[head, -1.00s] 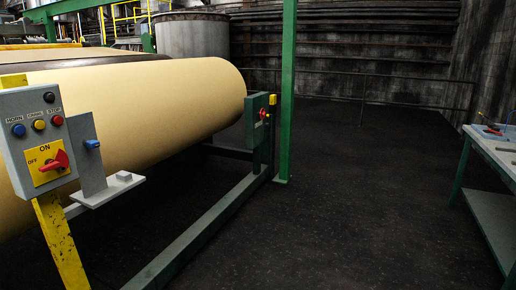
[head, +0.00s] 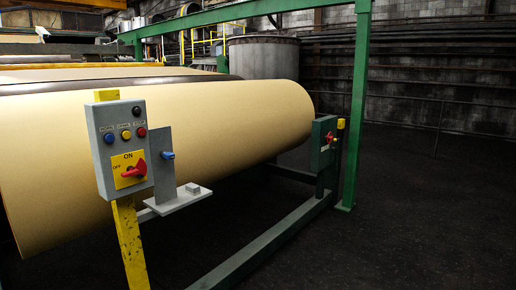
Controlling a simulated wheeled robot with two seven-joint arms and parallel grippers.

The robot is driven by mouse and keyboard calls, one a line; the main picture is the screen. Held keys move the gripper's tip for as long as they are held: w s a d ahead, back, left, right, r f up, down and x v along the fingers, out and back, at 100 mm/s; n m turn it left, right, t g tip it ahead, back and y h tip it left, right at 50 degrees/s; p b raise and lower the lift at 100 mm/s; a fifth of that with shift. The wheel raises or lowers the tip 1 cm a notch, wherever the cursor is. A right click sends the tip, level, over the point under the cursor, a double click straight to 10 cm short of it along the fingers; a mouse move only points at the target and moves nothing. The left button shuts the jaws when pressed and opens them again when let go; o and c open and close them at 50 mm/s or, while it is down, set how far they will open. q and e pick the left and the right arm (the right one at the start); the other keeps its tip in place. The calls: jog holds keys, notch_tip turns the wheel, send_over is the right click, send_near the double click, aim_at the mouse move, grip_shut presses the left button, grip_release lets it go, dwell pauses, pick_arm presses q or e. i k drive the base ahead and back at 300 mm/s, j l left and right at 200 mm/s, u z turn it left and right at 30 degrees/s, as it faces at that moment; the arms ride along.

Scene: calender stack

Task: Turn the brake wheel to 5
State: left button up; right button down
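No brake wheel with readable numbers can be made out in the head view. A grey control box (head: 104,160) on a yellow post stands at the left. It has a red rotary switch (head: 134,170) on a yellow plate marked ON and OFF, and blue, yellow and red buttons above. A green box (head: 318,150) at the far end of the large tan roll (head: 230,115) carries a small red part (head: 329,137), too small to read. Neither of my grippers is in view.
A green post (head: 358,110) and low green frame beam (head: 270,245) stand around the roll's end. Dark floor on the right (head: 430,220) is clear. A grey tank (head: 264,57) stands behind.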

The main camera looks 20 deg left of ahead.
aim_at(331, 138)
jog(key=i+l+z, duration=0.25)
jog(key=i, duration=0.5)
jog(key=i+z, duration=0.25)
jog(key=i, duration=4.8)
jog(key=i+u, duration=0.2)
jog(key=i, duration=0.25)
jog(key=i+l+u, duration=0.2)
jog(key=i, duration=0.2)
jog(key=i+l+u, duration=0.15)
jog(key=i, duration=0.3)
jog(key=i+l+u, duration=0.25)
jog(key=u, duration=0.25)
jog(key=i+l+u, duration=0.65)
jog(key=l+u, duration=0.3)
